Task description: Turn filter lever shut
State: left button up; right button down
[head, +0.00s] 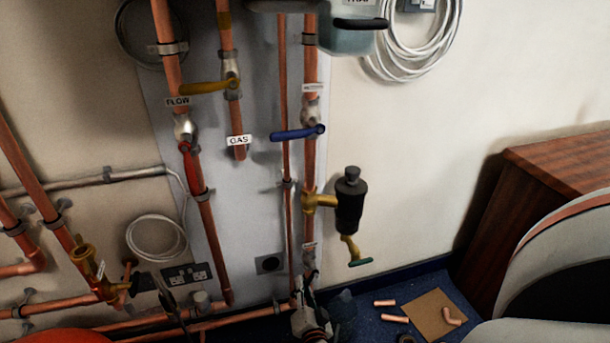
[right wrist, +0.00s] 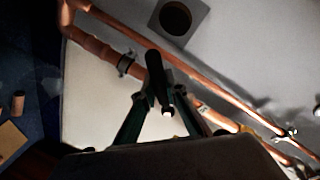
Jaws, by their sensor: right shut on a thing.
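A black lever handle (right wrist: 158,75) sits between the two fingertips of my right gripper (right wrist: 160,99) in the right wrist view. The gripper is shut on it, beside a copper pipe. In the head view my right gripper (head: 306,288) is at the foot of the right-hand copper pipe, below a small white label too small to read. The lever is mostly hidden there. The black filter body (head: 351,200) hangs on a brass branch above and to the right.
Yellow (head: 205,87), red (head: 188,160) and blue (head: 298,133) levers sit on the pipes above. A green-handled brass tap (head: 360,262) hangs under the filter. Copper offcuts (head: 395,319) and a brown sheet (head: 430,313) lie on the blue floor. A wooden cabinet (head: 545,195) stands right.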

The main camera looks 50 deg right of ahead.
jog(key=shift+w+a+r+m+p, duration=0.15)
jog(key=shift+w+r+m, duration=0.05)
jog(key=shift+r+m, duration=0.2)
jog(key=shift+w+a+r+m+p, duration=0.15)
jog(key=shift+r+m, duration=0.15)
jog(key=shift+m, duration=0.2)
jog(key=shift+w+a+r+m+y+p, duration=0.15)
jog(key=shift+r+m+y+p, duration=0.1)
jog(key=shift+m, duration=0.3)
jog(key=shift+s+a+r+m+y+p, duration=0.15)
jog(key=shift+r+m+y, duration=0.1)
jog(key=shift+m, duration=0.3)
jog(key=shift+w+r+m, duration=0.1)
jog(key=shift+r+m, duration=0.1)
jog(key=shift+m, duration=0.2)
jog(key=shift+r+m+t+y+p, duration=0.3)
jog(key=shift+r+m+t, duration=0.1)
jog(key=shift+m, duration=0.4)
jog(key=shift+a+r+m, duration=0.1)
jog(key=shift+r+m, duration=0.15)
jog(key=shift+m, duration=0.25)
pick_arm(q)
jog(key=a+m, duration=0.1)
jog(key=w+a+m, duration=0.1)
jog(key=a, duration=0.1)
jog(key=shift+y, duration=0.4)
jog(key=shift+f, duration=0.15)
pick_arm(e)
jog(key=shift+w+r, duration=0.1)
